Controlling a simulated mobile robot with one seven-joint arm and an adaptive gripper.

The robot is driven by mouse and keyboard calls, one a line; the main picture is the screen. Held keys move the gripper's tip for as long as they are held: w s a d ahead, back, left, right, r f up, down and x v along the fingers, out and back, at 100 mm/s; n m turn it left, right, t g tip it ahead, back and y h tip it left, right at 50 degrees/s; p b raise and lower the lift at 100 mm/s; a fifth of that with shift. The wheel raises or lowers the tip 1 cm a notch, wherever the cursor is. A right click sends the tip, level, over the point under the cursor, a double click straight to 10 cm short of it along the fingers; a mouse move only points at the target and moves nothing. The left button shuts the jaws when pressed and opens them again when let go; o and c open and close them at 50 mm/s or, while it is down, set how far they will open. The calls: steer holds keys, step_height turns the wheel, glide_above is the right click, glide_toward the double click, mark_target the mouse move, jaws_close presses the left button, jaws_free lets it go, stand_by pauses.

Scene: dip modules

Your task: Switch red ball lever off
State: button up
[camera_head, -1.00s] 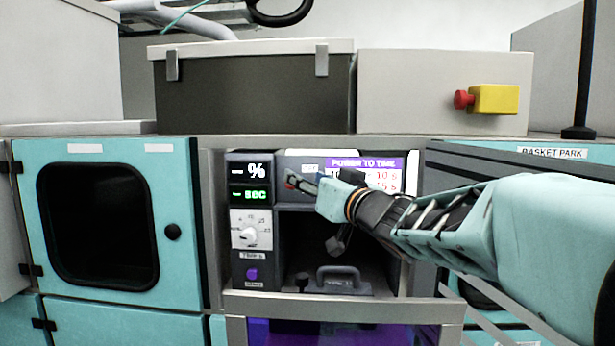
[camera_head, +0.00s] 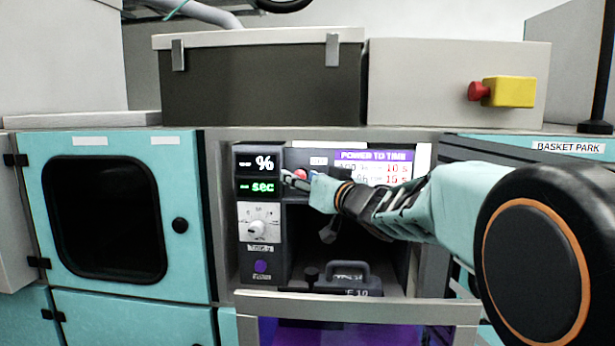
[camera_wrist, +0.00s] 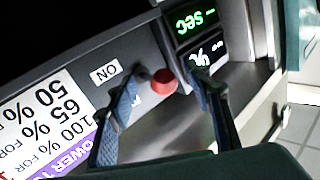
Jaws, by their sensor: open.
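The red ball lever (camera_wrist: 164,81) shows as a red ball between my two open fingertips in the wrist view, close to the panel. In the head view the red ball (camera_head: 300,174) shows at the tips of my gripper (camera_head: 297,180), partly covered by the fingers. My gripper (camera_wrist: 166,88) is open, with one blue-padded finger on each side of the ball. I cannot tell whether either finger touches it. An ON label (camera_wrist: 106,72) is on the panel beside the left finger in the wrist view. The lever's stem is hidden.
A display unit (camera_head: 258,175) with % and sec readouts and a white dial (camera_head: 259,222) stands left of the lever. A purple-and-white sign (camera_head: 375,155) is behind my arm. A black handled block (camera_head: 348,275) sits in the recess below. A red button on a yellow box (camera_head: 508,92) is above right.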

steer(key=shift+w+a, duration=0.2)
steer(key=shift+w, duration=0.15)
jaws_close()
